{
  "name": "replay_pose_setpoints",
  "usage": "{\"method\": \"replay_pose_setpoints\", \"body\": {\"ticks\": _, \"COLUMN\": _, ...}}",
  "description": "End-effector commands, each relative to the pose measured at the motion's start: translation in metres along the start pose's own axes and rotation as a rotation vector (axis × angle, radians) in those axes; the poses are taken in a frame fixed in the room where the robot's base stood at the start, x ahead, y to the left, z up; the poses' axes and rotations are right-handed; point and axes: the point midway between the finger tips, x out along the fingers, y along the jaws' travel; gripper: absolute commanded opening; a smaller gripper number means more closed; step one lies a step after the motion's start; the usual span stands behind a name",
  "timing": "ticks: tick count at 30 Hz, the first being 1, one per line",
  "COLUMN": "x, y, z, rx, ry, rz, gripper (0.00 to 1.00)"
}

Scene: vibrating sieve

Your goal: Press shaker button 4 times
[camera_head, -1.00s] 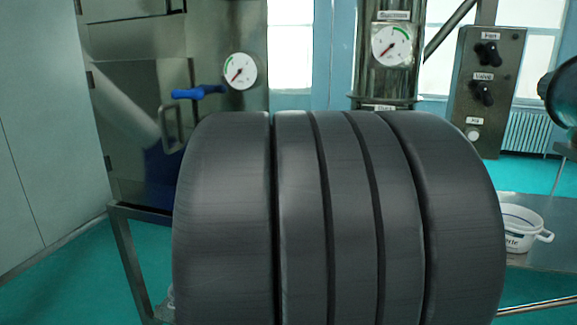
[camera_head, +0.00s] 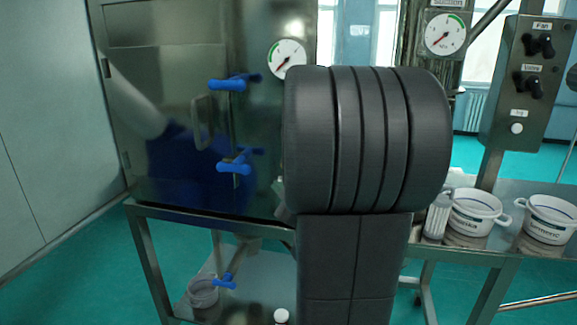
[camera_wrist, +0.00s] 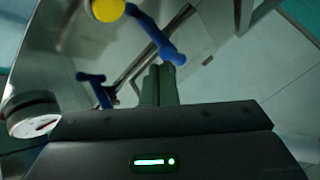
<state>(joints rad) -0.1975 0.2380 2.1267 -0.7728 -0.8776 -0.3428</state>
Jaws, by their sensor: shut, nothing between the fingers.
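My gripper (camera_wrist: 160,84) shows in the wrist view with its dark fingers together and nothing between them. It points toward the steel machine with blue handles. In the head view my gripper is hidden behind my dark arm. A yellow round part (camera_wrist: 108,9) is at the top of the wrist view; I cannot tell whether it is the shaker button. A control panel (camera_head: 535,85) at the right of the head view carries two black knobs and a white round button (camera_head: 516,128). A small white round cap (camera_head: 282,316) shows at the bottom edge.
The steel cabinet (camera_head: 215,130) has blue handles (camera_head: 235,82) and a gauge (camera_head: 287,58). A second gauge (camera_head: 446,34) is further right. White tubs (camera_head: 476,207) stand on the steel table at right. Open floor (camera_head: 75,280) lies at left.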

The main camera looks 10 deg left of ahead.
Motion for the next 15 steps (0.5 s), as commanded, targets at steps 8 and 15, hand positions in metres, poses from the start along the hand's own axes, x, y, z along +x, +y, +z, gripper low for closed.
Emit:
{"method": "replay_pose_setpoints", "body": {"ticks": 8, "x": 0.003, "y": 0.003, "z": 0.003, "rx": 0.001, "ry": -0.003, "rz": 0.0, "gripper": 0.0}}
{"method": "replay_pose_setpoints", "body": {"ticks": 15, "x": 0.022, "y": 0.018, "z": 0.017, "rx": 0.002, "ry": -0.005, "rz": -0.001, "gripper": 0.0}}
